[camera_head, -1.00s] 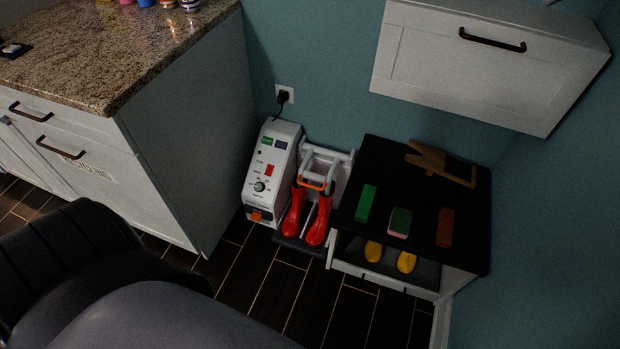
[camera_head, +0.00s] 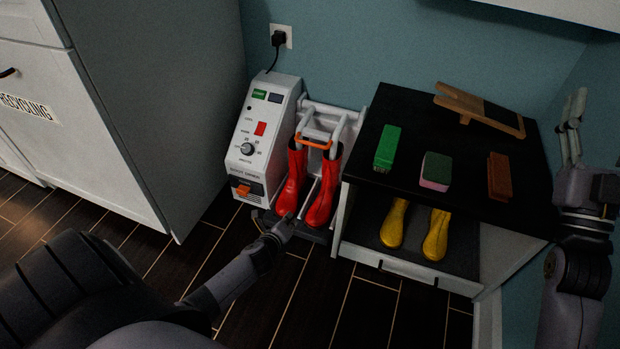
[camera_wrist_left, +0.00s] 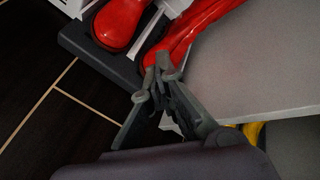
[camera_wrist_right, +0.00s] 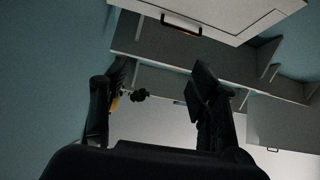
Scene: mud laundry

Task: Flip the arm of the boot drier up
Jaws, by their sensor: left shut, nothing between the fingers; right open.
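The boot drier (camera_head: 262,135) is a white unit with a red switch and a dial, standing on the floor against the wall. Its arm (camera_head: 317,138), a pale frame with an orange bar, is at the tops of two red boots (camera_head: 326,190). My left gripper (camera_head: 288,219) is shut and empty, low in front of the boots. In the left wrist view its fingertips (camera_wrist_left: 160,68) are together close to a red boot (camera_wrist_left: 185,35); I cannot tell whether they touch. My right gripper (camera_head: 572,125) is open and empty at the right; it also shows in the right wrist view (camera_wrist_right: 160,75).
A black-topped bench (camera_head: 400,110) right of the drier carries a green brush (camera_head: 387,147), a sponge (camera_head: 436,170), a brown block (camera_head: 500,177) and a wooden boot jack (camera_head: 478,108). Yellow boots (camera_head: 436,235) stand below. A cabinet (camera_head: 150,90) is on the left.

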